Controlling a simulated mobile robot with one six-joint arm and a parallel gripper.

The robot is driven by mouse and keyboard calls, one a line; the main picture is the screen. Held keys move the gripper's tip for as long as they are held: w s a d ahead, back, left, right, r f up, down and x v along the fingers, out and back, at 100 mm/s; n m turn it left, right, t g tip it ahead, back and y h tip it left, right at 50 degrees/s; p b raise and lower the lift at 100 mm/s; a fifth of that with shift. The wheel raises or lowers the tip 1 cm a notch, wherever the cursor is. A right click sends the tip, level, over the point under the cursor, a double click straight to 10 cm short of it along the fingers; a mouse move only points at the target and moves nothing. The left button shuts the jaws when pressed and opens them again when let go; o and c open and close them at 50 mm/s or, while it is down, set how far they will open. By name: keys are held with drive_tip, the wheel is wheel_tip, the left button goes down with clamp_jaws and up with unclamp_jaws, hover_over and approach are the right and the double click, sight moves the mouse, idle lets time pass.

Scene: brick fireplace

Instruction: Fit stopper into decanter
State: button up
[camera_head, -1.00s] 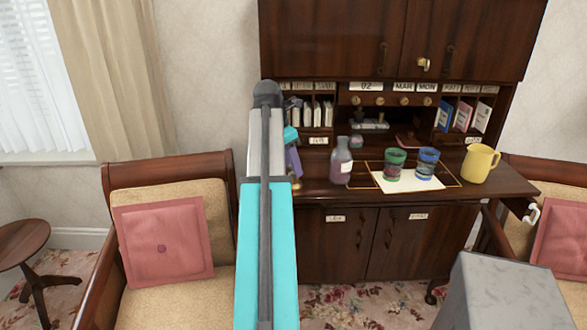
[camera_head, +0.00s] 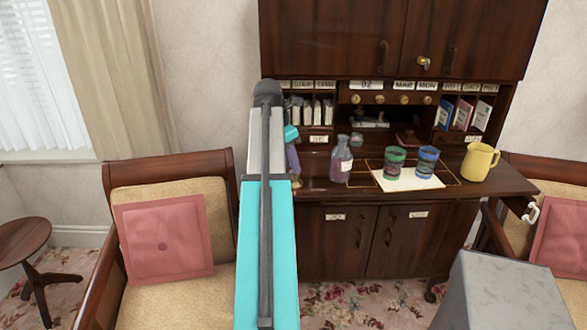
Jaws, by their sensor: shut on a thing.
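The decanter (camera_head: 342,163) is a purple-grey glass bottle with a pale label. It stands upright on the desk top, and no stopper shows in its neck. My gripper (camera_head: 295,178) is to the left of the decanter and apart from it, at about the height of its lower body. My arm's teal and grey links hide much of my gripper. It is shut on a small brownish-gold piece, which I take to be the stopper; its shape is too small and covered to make out.
A green cup (camera_head: 395,161) and a blue cup (camera_head: 427,160) stand on white paper (camera_head: 408,183) right of the decanter. A yellow jug (camera_head: 479,162) is farther right. A small glass jar (camera_head: 357,140) sits behind. Upper cabinets (camera_head: 400,40) overhang the desk.

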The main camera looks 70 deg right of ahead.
drive_tip(key=shift+r+p, duration=2.1)
drive_tip(key=shift+p, duration=0.45)
idle(1.2)
idle(0.3)
drive_tip(key=w+a+f+b, duration=0.1)
drive_tip(key=w+a+f, duration=0.2)
drive_tip(key=w+a, duration=0.7)
drive_tip(key=w+a+f, duration=0.3)
drive_tip(key=w+a, duration=0.5)
drive_tip(key=w, duration=0.4)
drive_tip(key=w+a+f+b, duration=0.1)
drive_tip(key=w+a+f, duration=0.2)
drive_tip(key=w+a, duration=0.65)
drive_tip(key=w+a+f, duration=0.2)
drive_tip(key=w+a, duration=0.1)
drive_tip(key=a, duration=0.9)
drive_tip(key=w+a+f, duration=0.3)
drive_tip(key=a, duration=1)
drive_tip(key=w+a+f+b, duration=0.1)
drive_tip(key=w+a+f, duration=0.1)
drive_tip(key=a, duration=1.1)
drive_tip(key=shift+w+a+f+n, duration=0.2)
drive_tip(key=shift+w+f+n, duration=0.15)
drive_tip(key=shift+w, duration=0.45)
